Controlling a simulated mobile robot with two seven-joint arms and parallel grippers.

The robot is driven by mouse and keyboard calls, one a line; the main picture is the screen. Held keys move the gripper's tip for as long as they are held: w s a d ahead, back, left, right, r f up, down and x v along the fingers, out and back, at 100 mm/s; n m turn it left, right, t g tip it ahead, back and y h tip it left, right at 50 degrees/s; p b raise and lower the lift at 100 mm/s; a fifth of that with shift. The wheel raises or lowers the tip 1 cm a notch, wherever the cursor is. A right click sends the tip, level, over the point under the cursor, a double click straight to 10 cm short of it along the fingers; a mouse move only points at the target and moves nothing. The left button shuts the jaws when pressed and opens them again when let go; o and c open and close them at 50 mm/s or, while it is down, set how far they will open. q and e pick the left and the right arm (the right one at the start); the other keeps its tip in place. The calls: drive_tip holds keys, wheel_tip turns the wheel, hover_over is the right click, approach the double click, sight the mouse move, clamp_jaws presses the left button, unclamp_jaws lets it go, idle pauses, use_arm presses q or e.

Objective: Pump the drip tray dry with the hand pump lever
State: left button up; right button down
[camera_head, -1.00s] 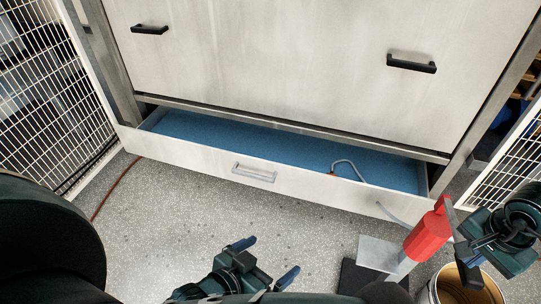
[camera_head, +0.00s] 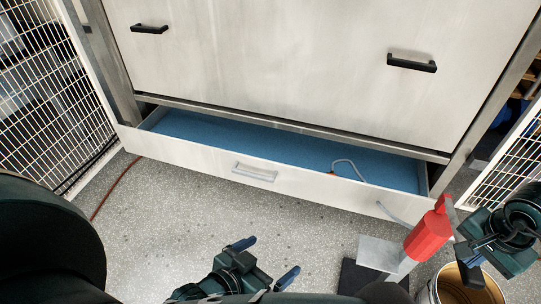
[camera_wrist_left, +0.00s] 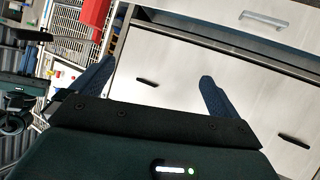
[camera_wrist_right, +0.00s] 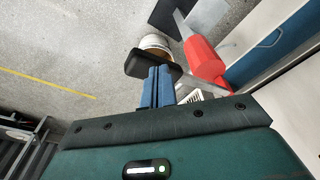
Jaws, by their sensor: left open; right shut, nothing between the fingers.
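The drip tray (camera_head: 215,160) is pulled out like a drawer under the cabinet, with blue liquid or a blue floor inside. A grey hose (camera_head: 348,165) bends over its front wall. The hand pump (camera_head: 428,237) has a red body on a grey stand at the right. Its lever's black grip (camera_wrist_right: 150,65) shows at the right fingertips in the right wrist view. My right gripper (camera_wrist_right: 158,85) is shut and empty, its tips at or against that grip; contact is unclear. My left gripper (camera_head: 264,261) is open and empty above the floor, left of the pump.
A bucket (camera_head: 463,290) stands beside the pump, below my right gripper. White mesh guards (camera_head: 52,95) flank the cabinet at left and right. A brown-red hose (camera_head: 113,190) lies on the floor at left.

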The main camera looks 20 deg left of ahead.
wheel_tip(320, 180, down, 3)
drive_tip(key=shift+b, duration=1.2)
drive_tip(key=shift+f, duration=0.25)
use_arm(q)
drive_tip(key=a+t+b, duration=0.1)
drive_tip(key=b, duration=0.1)
drive_tip(key=s+a+t+b, duration=0.1)
drive_tip(key=b, duration=0.2)
drive_tip(key=shift+s+a+r+t, duration=0.2)
drive_tip(key=shift+a+r+t, duration=0.1)
drive_tip(key=shift+r+t, duration=0.1)
use_arm(e)
wheel_tip(320, 180, down, 5)
drive_tip(key=shift+f, duration=0.1)
use_arm(q)
drive_tip(key=shift+d, duration=0.1)
wheel_tip(320, 180, up, 6)
drive_tip(key=p, duration=0.5)
drive_tip(key=shift+f, duration=0.25)
use_arm(e)
wheel_tip(320, 180, up, 9)
hover_over(460, 269)
drive_tip(key=shift+s+a, duration=0.1)
